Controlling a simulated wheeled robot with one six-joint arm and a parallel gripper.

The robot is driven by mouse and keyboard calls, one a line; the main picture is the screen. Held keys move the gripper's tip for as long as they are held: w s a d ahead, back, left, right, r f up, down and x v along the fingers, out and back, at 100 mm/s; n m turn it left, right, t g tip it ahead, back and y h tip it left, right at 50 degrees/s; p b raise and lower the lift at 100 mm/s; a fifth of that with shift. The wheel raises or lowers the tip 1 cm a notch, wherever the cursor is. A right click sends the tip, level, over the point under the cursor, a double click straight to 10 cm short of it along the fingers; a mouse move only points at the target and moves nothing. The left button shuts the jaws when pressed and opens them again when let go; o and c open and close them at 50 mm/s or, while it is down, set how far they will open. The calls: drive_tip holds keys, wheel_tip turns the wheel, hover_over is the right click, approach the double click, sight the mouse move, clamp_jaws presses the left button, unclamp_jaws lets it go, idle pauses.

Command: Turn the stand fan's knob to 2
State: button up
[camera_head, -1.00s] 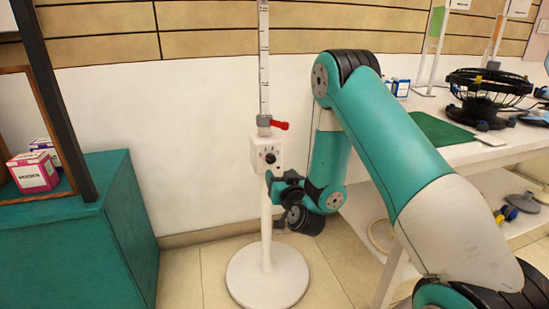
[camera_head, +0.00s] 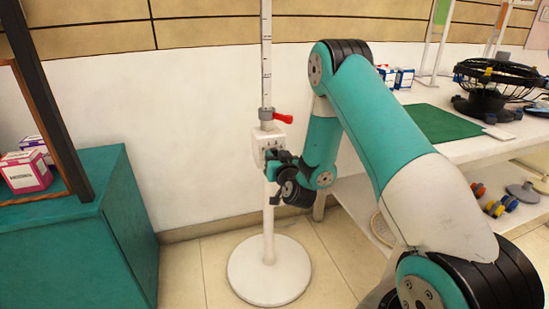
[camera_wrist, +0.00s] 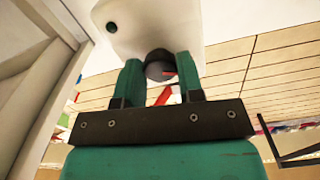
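The stand fan shows as a white pole on a round white base (camera_head: 268,272), with a small white control box (camera_head: 262,137) partway up. Its dark round knob (camera_wrist: 160,65) has a red mark and shows in the wrist view; in the head view my gripper (camera_head: 272,165) hides it. In the wrist view the two teal fingers of my gripper (camera_wrist: 160,74) stand apart, one on each side of the knob, with almost no gap visible. I cannot tell whether they press on it. The knob's numbers are not readable.
A red lever (camera_head: 283,118) sticks out right above the control box. A teal cabinet (camera_head: 70,240) stands left. A white table (camera_head: 470,149) stands right, with a green mat (camera_head: 440,123) and a black fan (camera_head: 490,88). Floor around the base is clear.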

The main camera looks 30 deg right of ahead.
drive_tip(key=shift+c, duration=1.3)
drive_tip(key=shift+a+m+b, duration=0.15)
drive_tip(key=shift+m+b, duration=1.5)
drive_tip(key=shift+m, duration=7.25)
drive_tip(key=o, duration=0.9)
